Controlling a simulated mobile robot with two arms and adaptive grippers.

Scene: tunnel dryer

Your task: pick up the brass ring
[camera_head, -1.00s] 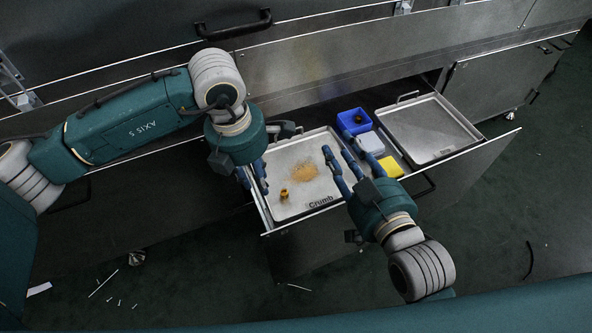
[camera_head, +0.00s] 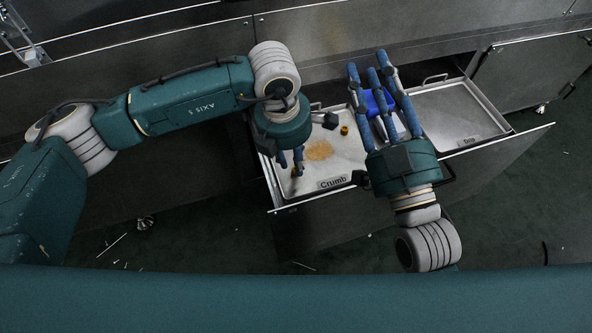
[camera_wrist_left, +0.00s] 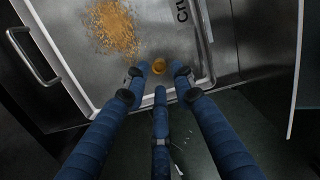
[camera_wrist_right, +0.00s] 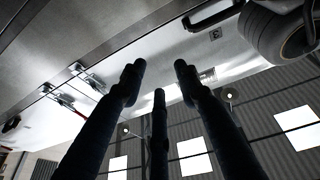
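The brass ring (camera_wrist_left: 158,66) lies in a corner of the crumb tray (camera_head: 332,182), beside the "Crumb" label. In the left wrist view it sits between the fingertips of my left gripper (camera_wrist_left: 160,78), which are apart and not visibly closed on it. In the head view my left gripper (camera_head: 292,162) points down over the tray's left part and mostly covers the ring. A second small brass-coloured piece (camera_head: 344,130) stands near the tray's back right; its shape is too small to tell. My right gripper (camera_head: 369,68) is open and empty, its fingers pointing away over the drawer.
Orange-brown crumbs (camera_head: 319,150) lie in the middle of the crumb tray. A blue bin (camera_head: 377,102) is partly hidden behind my right fingers. A second metal tray (camera_head: 455,110) lies at the drawer's right. The open drawer's front (camera_head: 480,165) stands up around them.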

